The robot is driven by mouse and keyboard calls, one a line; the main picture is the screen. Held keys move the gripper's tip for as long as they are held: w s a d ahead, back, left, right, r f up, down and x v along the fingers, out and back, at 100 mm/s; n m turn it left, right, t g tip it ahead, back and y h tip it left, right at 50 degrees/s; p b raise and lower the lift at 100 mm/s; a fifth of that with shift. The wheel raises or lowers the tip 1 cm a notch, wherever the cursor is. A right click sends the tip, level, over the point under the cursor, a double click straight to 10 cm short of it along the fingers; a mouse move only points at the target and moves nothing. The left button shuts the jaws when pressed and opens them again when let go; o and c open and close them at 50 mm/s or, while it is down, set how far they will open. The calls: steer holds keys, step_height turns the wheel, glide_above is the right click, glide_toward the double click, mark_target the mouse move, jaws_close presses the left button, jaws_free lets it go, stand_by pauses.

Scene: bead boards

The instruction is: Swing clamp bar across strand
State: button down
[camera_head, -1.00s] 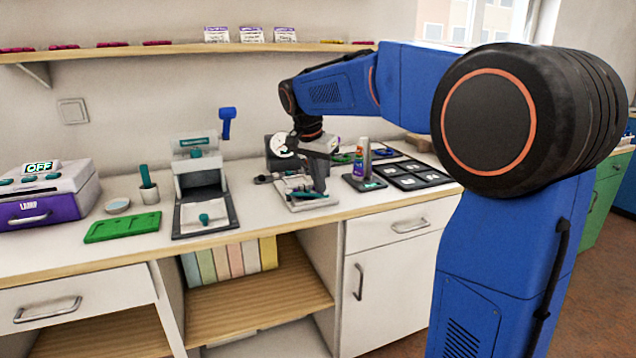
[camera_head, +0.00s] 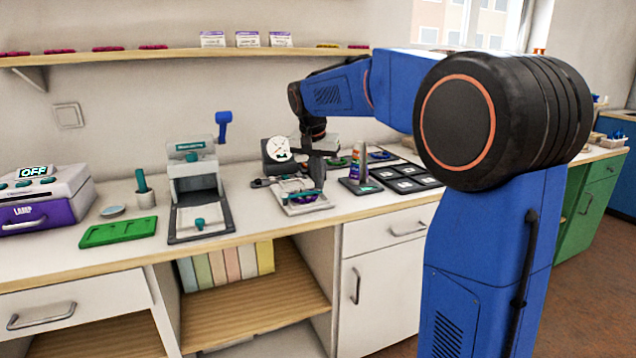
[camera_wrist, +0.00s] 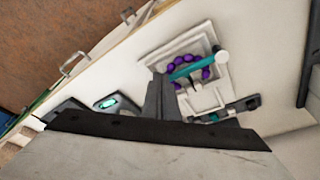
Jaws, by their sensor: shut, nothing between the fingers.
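The bead board (camera_head: 305,204) is a pale fixture on the counter, below my gripper. In the wrist view the strand of purple beads (camera_wrist: 180,63) lies curved on the board's plate (camera_wrist: 207,33). A teal clamp bar (camera_wrist: 194,68) with a pale round end knob (camera_wrist: 222,57) lies across the beads there. My gripper (camera_head: 318,188) is shut and empty, pointing down at the right part of the board. In the wrist view its fingers (camera_wrist: 160,80) end beside the bar's left end; I cannot tell if they touch it. The gripper hides part of the board.
A lever press (camera_head: 195,185) stands left of the board, with a green tray (camera_head: 118,230) further left. A bead tube holder (camera_head: 360,181) and a dark tray (camera_head: 425,179) stand close on the right. A round dial gauge (camera_head: 278,149) is behind.

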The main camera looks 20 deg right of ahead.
steer(key=shift+w+d, duration=0.1)
steer(key=shift+w, duration=0.3)
stand_by(0.4)
